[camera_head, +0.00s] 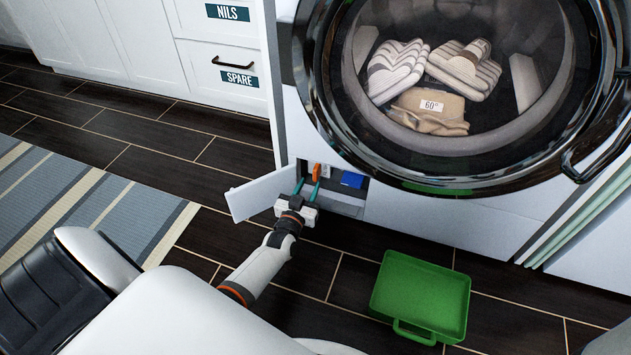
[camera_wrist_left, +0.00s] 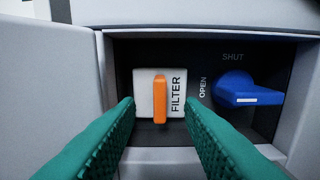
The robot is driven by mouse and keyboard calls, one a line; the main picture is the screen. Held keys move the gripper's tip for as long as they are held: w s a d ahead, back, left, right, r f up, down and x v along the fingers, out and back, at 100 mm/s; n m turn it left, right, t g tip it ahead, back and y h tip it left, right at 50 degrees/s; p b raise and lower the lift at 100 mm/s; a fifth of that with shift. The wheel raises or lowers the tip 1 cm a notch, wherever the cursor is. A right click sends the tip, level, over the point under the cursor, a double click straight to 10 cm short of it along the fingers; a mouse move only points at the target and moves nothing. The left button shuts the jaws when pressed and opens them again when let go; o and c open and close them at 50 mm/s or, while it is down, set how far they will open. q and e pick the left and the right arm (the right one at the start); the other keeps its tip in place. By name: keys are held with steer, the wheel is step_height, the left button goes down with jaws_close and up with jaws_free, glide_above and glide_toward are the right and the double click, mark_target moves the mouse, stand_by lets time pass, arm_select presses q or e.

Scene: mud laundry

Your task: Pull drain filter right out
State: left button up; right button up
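The drain filter (camera_wrist_left: 146,92) is a white block with an orange grip bar and the word FILTER, set in a dark recess at the washer's lower front. In the head view its orange grip (camera_head: 316,172) shows in the recess. My left gripper (camera_head: 309,188) is open in front of it. In the left wrist view its two green fingers (camera_wrist_left: 160,125) lie either side of the orange grip, apart from it. My right gripper is not in view.
The white flap (camera_head: 258,194) of the recess stands open to the left. A green tray (camera_head: 421,292) lies on the dark floor to the right. The washer's round door (camera_head: 440,165) is above. A striped rug (camera_head: 75,215) lies at left.

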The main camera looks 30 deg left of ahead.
mark_target(314, 175)
arm_select(q)
steer(key=b+x, duration=0.2)
steer(key=x, duration=0.2)
steer(key=shift+w+f, duration=0.2)
steer(key=shift+w+a+r+b, duration=0.15)
steer(key=shift+w+b, duration=0.2)
steer(key=shift+w, duration=0.15)
jaws_close()
